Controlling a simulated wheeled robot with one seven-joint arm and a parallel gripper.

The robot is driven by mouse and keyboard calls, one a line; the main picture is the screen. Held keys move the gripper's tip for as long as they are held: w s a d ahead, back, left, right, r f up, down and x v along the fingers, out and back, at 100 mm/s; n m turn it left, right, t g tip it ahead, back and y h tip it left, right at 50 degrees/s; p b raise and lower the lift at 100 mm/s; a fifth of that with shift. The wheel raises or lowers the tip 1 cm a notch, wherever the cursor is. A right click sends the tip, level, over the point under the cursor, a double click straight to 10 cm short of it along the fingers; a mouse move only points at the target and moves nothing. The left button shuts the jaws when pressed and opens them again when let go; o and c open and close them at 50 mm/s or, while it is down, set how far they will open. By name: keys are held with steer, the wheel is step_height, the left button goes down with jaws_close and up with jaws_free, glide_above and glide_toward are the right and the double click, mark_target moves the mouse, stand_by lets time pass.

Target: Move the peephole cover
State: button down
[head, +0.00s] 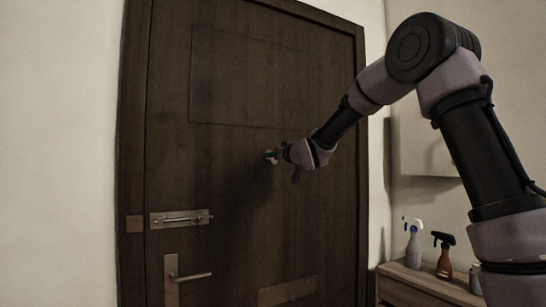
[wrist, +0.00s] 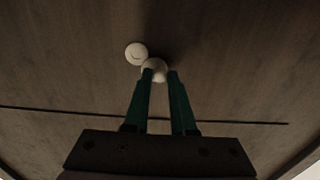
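The dark wooden door (head: 230,200) carries two small pale round pieces in the wrist view. One is a flat disc (wrist: 136,53) at the upper left. The other is a rounder piece (wrist: 154,68), touching or overlapping the disc's lower right. I cannot tell for sure which is the peephole cover and which is the peephole. My gripper (wrist: 161,73) has its two green fingers apart, with a gap between them. The left fingertip overlaps the rounder piece in the picture; the right one is just beside it. In the head view my gripper (head: 275,155) is close to the door face and hides these pieces.
A slide bolt (head: 180,218) and a lever handle (head: 190,276) are on the door's left side, below my gripper. A wooden cabinet (head: 425,284) with spray bottles (head: 413,245) stands at the right, under a wall cabinet (head: 425,145).

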steer(key=shift+f, duration=0.1)
steer(key=n, duration=0.2)
steer(key=f+n, duration=0.1)
steer(key=n, duration=0.2)
steer(key=d+n, duration=0.1)
steer(key=n, duration=0.1)
steer(key=shift+w+f, duration=0.3)
steer(key=shift+f, duration=0.05)
steer(key=n, duration=0.3)
steer(key=d+n, duration=0.1)
steer(key=n, duration=0.1)
steer(key=shift+w+f, duration=0.3)
steer(key=shift+w+d+f+n, duration=0.1)
steer(key=shift+d+n, duration=0.1)
steer(key=shift+n, duration=0.55)
steer(key=shift+w+d+n, duration=0.1)
steer(key=shift+d+n, duration=0.1)
steer(key=shift+n, duration=0.55)
steer(key=c, duration=0.7)
jaws_free()
steer(key=shift+c, duration=0.2)
